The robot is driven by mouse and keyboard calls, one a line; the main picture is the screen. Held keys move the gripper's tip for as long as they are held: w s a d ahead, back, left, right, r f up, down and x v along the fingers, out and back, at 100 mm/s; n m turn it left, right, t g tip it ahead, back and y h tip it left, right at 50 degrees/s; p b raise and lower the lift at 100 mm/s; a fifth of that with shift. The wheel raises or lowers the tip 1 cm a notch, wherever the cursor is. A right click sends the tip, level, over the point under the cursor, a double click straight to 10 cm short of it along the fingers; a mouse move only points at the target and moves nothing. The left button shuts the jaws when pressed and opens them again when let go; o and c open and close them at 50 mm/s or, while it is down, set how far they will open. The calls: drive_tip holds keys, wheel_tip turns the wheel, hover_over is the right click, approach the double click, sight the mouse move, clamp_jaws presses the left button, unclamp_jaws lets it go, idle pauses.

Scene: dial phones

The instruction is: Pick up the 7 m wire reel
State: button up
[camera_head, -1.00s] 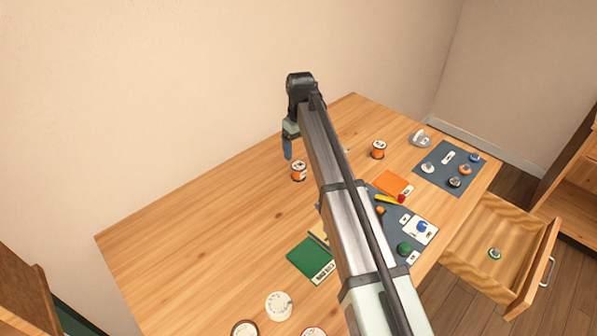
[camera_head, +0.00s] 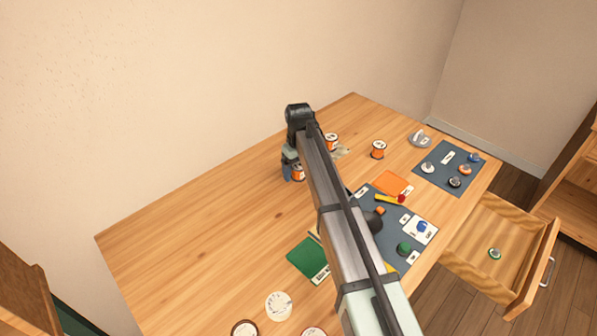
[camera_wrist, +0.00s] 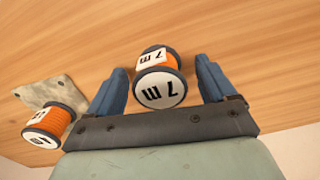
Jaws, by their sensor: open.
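The 7 m wire reel (camera_wrist: 160,80) has orange wire, dark rims and white "7 m" labels. In the wrist view it sits between the two blue fingers of my gripper (camera_wrist: 161,68), with a visible gap on both sides. The fingers are open and not closed on it. In the head view the reel (camera_head: 299,174) is on the table, partly hidden by my gripper (camera_head: 291,173), which is low around it.
A second orange reel (camera_wrist: 50,125) lies near the left finger beside a grey plate (camera_wrist: 52,93); its label is hard to read. Another reel (camera_head: 378,149) stands farther right. A mat (camera_head: 385,225) with small items and an open drawer (camera_head: 495,250) are at right. The left table is clear.

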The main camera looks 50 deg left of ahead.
drive_tip(key=c, duration=1.2)
drive_tip(key=shift+r, duration=0.15)
